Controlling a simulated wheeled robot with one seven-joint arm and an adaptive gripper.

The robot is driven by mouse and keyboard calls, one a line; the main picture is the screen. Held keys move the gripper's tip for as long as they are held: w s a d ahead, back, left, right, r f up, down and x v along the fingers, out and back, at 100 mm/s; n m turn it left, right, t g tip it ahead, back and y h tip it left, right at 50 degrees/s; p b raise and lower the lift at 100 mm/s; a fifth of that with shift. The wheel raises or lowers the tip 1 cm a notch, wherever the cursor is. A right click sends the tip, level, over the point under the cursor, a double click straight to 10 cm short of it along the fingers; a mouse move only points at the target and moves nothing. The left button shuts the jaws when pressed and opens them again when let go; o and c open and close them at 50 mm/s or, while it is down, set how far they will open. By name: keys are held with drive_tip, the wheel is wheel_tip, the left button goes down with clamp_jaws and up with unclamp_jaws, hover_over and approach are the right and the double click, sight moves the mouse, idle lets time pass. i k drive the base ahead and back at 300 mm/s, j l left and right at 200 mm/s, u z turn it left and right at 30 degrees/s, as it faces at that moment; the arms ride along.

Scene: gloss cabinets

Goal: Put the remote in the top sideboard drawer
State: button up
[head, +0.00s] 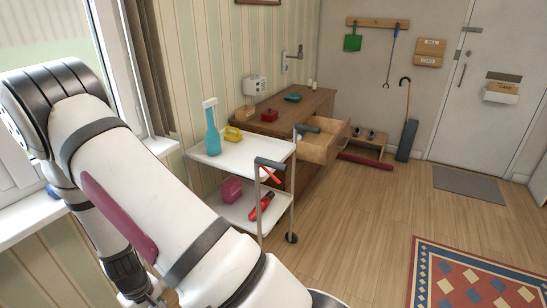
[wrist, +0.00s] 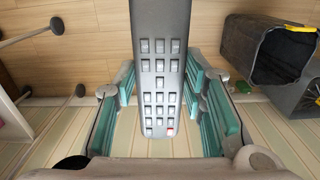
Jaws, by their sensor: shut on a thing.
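The remote (wrist: 160,70) is long and grey with rows of buttons and one red button. In the wrist view my gripper (wrist: 165,100) is shut on it, with teal pads on both sides. In the head view my gripper is low at the left, mostly hidden behind my arm, and the remote cannot be made out. My gripper is well short of the drawer.
A white trolley (head: 240,154) stands between my arm and the sideboard, carrying a blue bottle (head: 212,130) and a yellow item. A dark bin (wrist: 285,55) is at the right in the wrist view. A patterned rug (head: 475,280) lies right; the wooden floor before the drawer is largely clear.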

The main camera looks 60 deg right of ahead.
sight(317, 137)
drive_tip(key=k+l+z, duration=0.1)
drive_tip(key=l+z, duration=0.2)
drive_tip(key=l, duration=0.9)
drive_tip(key=l+z, duration=0.3)
drive_tip(key=l, duration=0.9)
